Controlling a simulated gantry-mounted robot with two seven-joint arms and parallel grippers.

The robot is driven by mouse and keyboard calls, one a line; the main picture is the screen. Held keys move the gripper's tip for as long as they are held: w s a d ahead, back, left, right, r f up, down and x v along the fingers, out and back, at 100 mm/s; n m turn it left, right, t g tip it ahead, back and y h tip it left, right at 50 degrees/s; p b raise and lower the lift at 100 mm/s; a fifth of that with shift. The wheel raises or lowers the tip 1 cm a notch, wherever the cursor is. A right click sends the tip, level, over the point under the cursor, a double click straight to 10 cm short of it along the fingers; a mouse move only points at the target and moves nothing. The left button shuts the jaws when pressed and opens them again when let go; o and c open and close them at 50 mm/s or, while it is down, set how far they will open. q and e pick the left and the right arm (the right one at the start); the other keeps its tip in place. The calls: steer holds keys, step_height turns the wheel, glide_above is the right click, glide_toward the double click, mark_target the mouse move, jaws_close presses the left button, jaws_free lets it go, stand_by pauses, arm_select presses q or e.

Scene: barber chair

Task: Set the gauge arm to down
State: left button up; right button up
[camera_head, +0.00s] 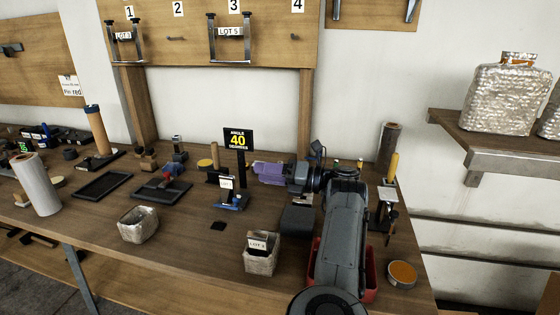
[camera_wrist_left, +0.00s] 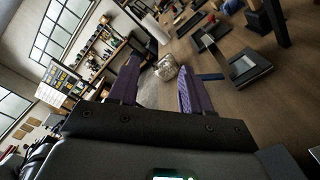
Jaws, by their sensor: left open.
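My left gripper (camera_head: 258,172) has purple fingers that point left above the back of the workbench. In the left wrist view its fingers (camera_wrist_left: 158,88) stand apart with nothing held between them. A black sign reading "ANGLE 40 DEGREES" (camera_head: 238,139) stands on a post just left of the fingers. Below it is a small device with a blue base (camera_head: 232,203) and a white label, apart from the gripper. I cannot tell for sure which part is the gauge arm, or its position. My right gripper is not in view.
A labelled basket (camera_head: 261,258) and another woven basket (camera_head: 138,224) stand at the front of the bench. Black trays (camera_head: 103,184) lie to the left. A red bin (camera_head: 371,293) is partly hidden behind my arm. A round orange-topped tin (camera_head: 402,274) sits at the right.

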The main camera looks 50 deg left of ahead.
arm_select(q)
steer(key=d+r, duration=0.1)
steer(key=d+r+p, duration=0.1)
steer(key=d, duration=0.1)
steer(key=shift+w+d+p, duration=0.2)
steer(key=shift+d+p, duration=0.05)
steer(key=shift+p, duration=0.05)
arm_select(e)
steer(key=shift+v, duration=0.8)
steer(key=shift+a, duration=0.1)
arm_select(q)
steer(key=shift+c, duration=0.5)
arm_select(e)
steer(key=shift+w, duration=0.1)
